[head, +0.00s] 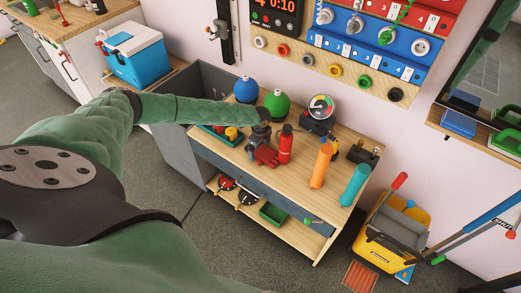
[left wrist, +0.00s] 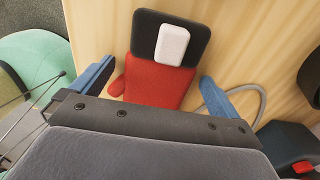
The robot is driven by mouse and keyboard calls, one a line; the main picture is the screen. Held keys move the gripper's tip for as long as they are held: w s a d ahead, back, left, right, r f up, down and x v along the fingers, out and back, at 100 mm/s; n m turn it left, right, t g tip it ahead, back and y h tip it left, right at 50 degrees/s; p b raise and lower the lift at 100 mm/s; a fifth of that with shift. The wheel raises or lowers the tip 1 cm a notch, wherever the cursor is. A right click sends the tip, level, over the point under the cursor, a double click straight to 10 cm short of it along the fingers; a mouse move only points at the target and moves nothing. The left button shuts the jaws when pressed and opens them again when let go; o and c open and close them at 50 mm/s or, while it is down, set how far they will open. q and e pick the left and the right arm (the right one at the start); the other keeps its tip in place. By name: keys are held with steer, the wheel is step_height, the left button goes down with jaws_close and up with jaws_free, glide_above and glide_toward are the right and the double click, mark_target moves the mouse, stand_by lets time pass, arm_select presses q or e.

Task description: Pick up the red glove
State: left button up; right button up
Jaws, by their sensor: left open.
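The red glove (left wrist: 160,82) lies flat on the wooden tabletop in the left wrist view, with a black cuff and a white patch on the cuff. In the head view it shows as a small red shape (head: 265,155) on the workbench, just below my left gripper (head: 262,132). In the left wrist view my left gripper (left wrist: 157,88) is open, its two blue fingers on either side of the glove with nothing held. The glove's near end is hidden behind the gripper body. My right gripper is not in view.
A red bottle (head: 286,146) stands close right of the glove. A grey cable (left wrist: 262,103) curves by the right finger.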

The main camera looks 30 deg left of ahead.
arm_select(q)
steer(key=shift+f, duration=0.15)
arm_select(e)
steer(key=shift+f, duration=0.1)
arm_select(q)
steer(key=c, duration=1)
steer(key=shift+c, duration=0.3)
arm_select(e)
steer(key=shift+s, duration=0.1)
arm_select(q)
steer(key=shift+r, duration=0.45)
step_height(320, 180, up, 14)
steer(key=b, duration=0.5)
step_height(320, 180, up, 13)
steer(key=b, duration=0.2)
glide_above(260, 149)
steer(key=shift+s, duration=0.15)
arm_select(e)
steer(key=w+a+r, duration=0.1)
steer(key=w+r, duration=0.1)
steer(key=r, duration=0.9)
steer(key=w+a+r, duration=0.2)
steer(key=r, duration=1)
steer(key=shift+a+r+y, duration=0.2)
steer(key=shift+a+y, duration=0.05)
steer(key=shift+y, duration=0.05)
